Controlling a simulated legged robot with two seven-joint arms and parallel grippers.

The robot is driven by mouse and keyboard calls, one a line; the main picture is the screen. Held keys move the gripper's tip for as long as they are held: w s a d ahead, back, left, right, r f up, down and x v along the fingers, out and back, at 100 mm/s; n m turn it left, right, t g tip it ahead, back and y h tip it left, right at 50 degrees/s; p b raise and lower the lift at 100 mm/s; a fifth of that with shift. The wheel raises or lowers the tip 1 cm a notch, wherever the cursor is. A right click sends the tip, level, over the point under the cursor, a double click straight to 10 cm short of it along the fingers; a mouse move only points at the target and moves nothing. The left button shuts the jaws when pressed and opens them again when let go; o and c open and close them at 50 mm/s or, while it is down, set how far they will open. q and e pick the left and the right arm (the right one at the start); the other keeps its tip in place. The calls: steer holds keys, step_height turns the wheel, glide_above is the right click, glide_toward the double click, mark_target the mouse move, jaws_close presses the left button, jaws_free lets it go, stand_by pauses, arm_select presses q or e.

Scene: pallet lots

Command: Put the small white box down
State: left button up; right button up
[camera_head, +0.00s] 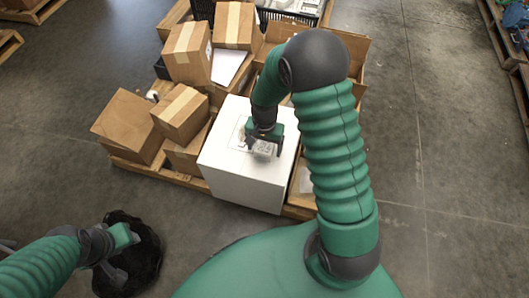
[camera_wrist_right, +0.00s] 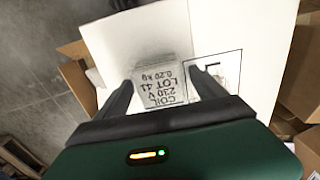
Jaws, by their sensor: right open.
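The small white box (camera_wrist_right: 160,82) carries black print with "COIL", "230 V" and "LOT 41". It appears to rest on the top of a large white carton (camera_head: 226,155), and it shows small and pale in the head view (camera_head: 264,150). My right gripper (camera_wrist_right: 163,80) is open, with one finger on each side of the small box. A black outline (camera_wrist_right: 241,60) on the carton top lies just right of the small box in the wrist view. My left gripper (camera_head: 128,236) is at the lower left, over a black bag; its jaws are unclear.
Brown cartons (camera_head: 128,122) are piled left of and behind the white carton on a wooden pallet (camera_head: 150,170). A black crate (camera_head: 290,18) stands at the back. Bare concrete floor (camera_head: 440,150) is open on the right. The black bag (camera_head: 140,265) lies at the lower left.

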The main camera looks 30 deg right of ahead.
steer(key=shift+f, duration=0.5)
steer(key=shift+r, duration=0.15)
jaws_close()
steer(key=shift+r, duration=0.1)
